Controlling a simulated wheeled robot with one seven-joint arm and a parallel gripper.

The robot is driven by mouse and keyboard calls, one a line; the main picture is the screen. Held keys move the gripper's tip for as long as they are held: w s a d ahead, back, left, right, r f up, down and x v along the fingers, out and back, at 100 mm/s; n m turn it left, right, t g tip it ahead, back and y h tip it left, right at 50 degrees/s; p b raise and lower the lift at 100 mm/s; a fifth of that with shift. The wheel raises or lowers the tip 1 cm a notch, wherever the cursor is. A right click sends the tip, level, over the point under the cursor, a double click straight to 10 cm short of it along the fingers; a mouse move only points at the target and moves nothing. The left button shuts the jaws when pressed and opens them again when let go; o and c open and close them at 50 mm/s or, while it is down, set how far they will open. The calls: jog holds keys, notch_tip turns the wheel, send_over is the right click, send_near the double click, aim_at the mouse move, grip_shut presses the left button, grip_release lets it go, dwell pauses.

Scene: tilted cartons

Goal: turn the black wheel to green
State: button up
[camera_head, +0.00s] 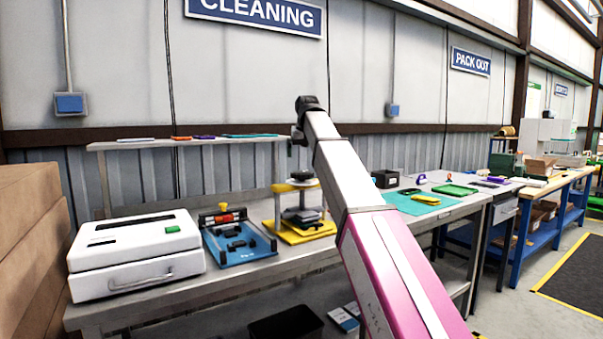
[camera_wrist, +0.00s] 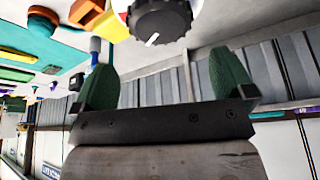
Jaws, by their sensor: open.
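In the wrist view a black ribbed wheel (camera_wrist: 160,18) with a white pointer line is at the top edge, partly cut off. A white and red face shows beside it; no green mark shows on it. My gripper (camera_wrist: 166,50) is open and empty, its two green fingers apart, with the wheel beyond the gap and not between them. In the head view a black round wheel (camera_head: 302,174) tops a fixture with a yellow base (camera_head: 300,232); I cannot tell for sure that it is the same wheel. My gripper is mostly hidden there by my arm.
A white case (camera_head: 135,253) and a blue fixture board (camera_head: 238,243) stand on the grey workbench (camera_head: 235,282), left of the yellow-based fixture. A narrow shelf (camera_head: 185,141) runs behind. A teal mat (camera_head: 425,200) lies to the right. Cardboard boxes (camera_head: 32,240) stand at far left.

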aim_at(302, 172)
jog(key=x, duration=0.9)
jog(key=c, duration=0.6)
